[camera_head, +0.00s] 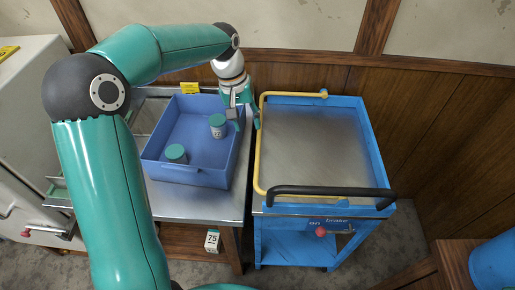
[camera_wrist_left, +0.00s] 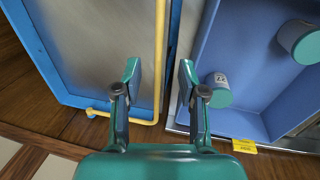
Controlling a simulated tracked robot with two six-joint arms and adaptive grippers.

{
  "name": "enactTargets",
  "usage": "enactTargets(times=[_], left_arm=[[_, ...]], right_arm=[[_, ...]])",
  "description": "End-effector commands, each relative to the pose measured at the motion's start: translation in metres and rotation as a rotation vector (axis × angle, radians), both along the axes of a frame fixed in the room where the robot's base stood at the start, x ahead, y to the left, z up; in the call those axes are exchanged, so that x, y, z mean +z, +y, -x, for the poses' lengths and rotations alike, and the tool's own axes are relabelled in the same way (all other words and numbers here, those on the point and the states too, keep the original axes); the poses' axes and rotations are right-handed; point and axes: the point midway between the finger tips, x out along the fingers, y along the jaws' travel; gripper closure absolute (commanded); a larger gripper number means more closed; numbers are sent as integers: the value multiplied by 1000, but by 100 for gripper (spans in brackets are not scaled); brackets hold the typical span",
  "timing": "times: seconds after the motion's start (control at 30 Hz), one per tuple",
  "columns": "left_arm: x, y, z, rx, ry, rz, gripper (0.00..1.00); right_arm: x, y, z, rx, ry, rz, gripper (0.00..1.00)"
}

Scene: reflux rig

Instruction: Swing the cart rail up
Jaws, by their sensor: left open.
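The blue cart (camera_head: 375,150) has a grey metal top and a yellow rail (camera_head: 258,150) along its left side, bending along part of the back edge. In the left wrist view the rail (camera_wrist_left: 160,45) runs between the two fingers as seen from the camera, with no visible contact. My left gripper (camera_head: 248,125) is open and empty, pointing down at the gap between the cart and the steel table, near the rail's back part. Its open fingers also show in the left wrist view (camera_wrist_left: 160,78). I cannot tell its exact height over the rail. My right gripper is not in view.
A blue tray (camera_head: 150,163) holding two green-lidded jars (camera_head: 218,124) stands on the steel table (camera_head: 235,205), close left of the gripper. A black handle (camera_head: 330,191) and a red knob (camera_head: 321,231) are at the cart's front. The wood-panelled wall is close behind. The cart top is clear.

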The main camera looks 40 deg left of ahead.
Motion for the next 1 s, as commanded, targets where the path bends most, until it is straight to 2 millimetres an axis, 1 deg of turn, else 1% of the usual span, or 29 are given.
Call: enactTargets(times=[0.03, 0.3, 0.5, 0.6, 0.7, 1.0], left_arm=[[-13, -3, 0, -2, 7, 1, 59], [-70, -14, -8, -7, 5, 1, 59], [-103, -20, -12, -7, 4, 0, 59], [-113, -22, -13, -7, 3, 1, 59], [-119, -23, -14, -6, 1, 0, 59], [-121, -24, -14, -7, 0, 0, 59]], right_arm=[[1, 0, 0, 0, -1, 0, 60], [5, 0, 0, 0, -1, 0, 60], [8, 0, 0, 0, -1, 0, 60], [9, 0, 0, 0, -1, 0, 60], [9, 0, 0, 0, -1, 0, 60], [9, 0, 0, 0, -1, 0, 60]])
